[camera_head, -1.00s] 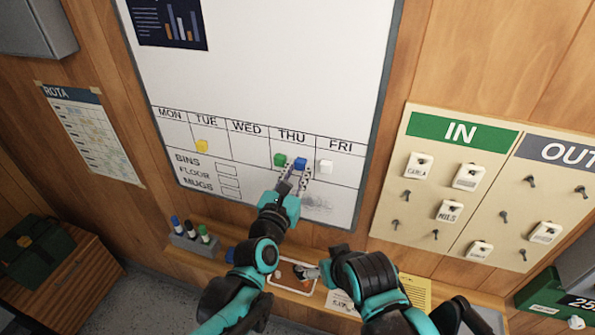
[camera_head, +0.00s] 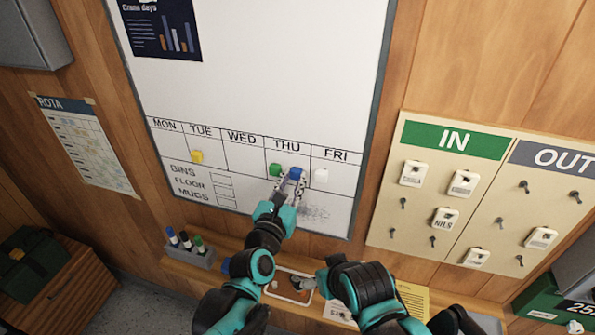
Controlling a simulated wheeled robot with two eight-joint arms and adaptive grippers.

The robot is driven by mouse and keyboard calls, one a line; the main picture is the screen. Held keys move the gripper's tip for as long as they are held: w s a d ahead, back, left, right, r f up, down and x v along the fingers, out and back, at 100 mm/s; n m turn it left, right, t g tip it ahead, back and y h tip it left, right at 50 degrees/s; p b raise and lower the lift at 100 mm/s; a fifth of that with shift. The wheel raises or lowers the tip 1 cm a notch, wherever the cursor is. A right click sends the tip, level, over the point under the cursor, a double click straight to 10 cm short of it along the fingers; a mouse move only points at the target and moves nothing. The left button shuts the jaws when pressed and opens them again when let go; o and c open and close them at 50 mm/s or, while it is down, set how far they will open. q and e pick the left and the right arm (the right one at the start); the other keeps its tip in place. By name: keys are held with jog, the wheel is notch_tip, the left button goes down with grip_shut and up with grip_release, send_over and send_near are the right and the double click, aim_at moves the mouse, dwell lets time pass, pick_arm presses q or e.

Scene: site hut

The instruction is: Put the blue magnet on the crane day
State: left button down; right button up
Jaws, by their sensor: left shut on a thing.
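The blue magnet (camera_head: 295,173) is on the whiteboard (camera_head: 262,75) in the THU column, just right of the green magnet (camera_head: 275,169). My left gripper (camera_head: 289,184) reaches up from below and is shut on the blue magnet, one finger on each side. A dark "Crane days" chart (camera_head: 160,28) with upright bars is at the board's top left, cut by the frame's top edge; its labels are too small to read. My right gripper (camera_head: 308,283) is low down by a small tray; its fingers are unclear.
A yellow magnet (camera_head: 197,156) is under TUE and a white magnet (camera_head: 321,175) under FRI. Marker pens (camera_head: 185,240) stand on the ledge below. An IN/OUT board (camera_head: 425,200) with tags and hooks is at right. A rota sheet (camera_head: 88,140) hangs at left.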

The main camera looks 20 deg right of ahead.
pick_arm(q)
jog(key=c, duration=1.2)
grip_release()
jog(key=v, duration=1.2)
jog(key=a+f+m+g+y+b, duration=0.35)
jog(key=a+f+m+b, duration=0.35)
jog(key=a+f+m, duration=0.5)
jog(key=s+a+f+m+g+y+b, duration=0.1)
jog(key=s+a+f+m+y, duration=0.1)
jog(key=a+f+m, duration=0.2)
jog(key=s+a+f+m+g+y+b, duration=0.2)
jog(key=s+a+f+m, duration=0.1)
jog(key=a+m, duration=0.3)
jog(key=s+a+f+m+g+y+b, duration=0.1)
jog(key=s+a+f+m+y+b, duration=0.1)
jog(key=a+f+m, duration=0.3)
jog(key=shift+s+a+f+m+g+y, duration=0.1)
jog(key=shift+s+f+m+g+y, duration=0.15)
jog(key=shift+s+f+m, duration=0.65)
